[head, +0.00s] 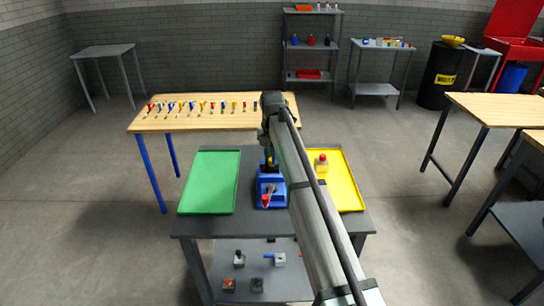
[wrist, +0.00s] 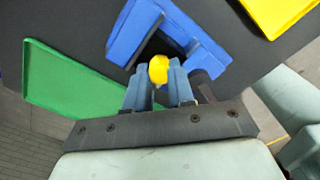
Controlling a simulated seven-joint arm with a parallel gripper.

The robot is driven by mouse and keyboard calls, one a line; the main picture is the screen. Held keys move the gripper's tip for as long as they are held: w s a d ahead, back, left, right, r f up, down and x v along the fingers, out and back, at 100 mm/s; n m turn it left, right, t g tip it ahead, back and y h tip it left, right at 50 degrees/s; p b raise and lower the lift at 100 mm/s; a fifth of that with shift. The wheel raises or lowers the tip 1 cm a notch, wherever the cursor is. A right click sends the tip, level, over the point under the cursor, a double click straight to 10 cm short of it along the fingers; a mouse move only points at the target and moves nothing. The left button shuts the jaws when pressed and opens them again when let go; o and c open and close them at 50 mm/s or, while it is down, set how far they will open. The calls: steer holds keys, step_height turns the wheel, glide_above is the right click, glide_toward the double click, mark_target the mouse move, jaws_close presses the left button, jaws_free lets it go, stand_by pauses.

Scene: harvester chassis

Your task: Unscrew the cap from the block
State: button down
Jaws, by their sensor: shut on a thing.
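A yellow cap (wrist: 159,68) shows between the blue fingertips of my gripper (wrist: 158,80) in the wrist view. My gripper is shut on the cap, directly over a blue vise (wrist: 190,28). The vise (head: 267,189) stands mid-table in the head view, with a red-tipped handle facing the near side. The block under the cap is mostly hidden; a dark area shows between the vise jaws, and I cannot tell how much of it is block. In the head view my gripper (head: 268,163) and arm cover most of the cap.
A green tray (head: 210,181) lies left of the vise. A yellow tray (head: 349,191) lies right, with a red-capped pale block (head: 321,163) on it. A wooden bench (head: 215,119) with a row of small coloured tools stands behind. Several small parts lie on the lower shelf (head: 265,251).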

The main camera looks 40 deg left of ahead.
steer(key=n, duration=0.5)
stand_by(0.3)
steer(key=c, duration=1.2)
jaws_free()
steer(key=shift+o, duration=0.2)
steer(key=m, duration=0.4)
steer(key=shift+m, duration=0.5)
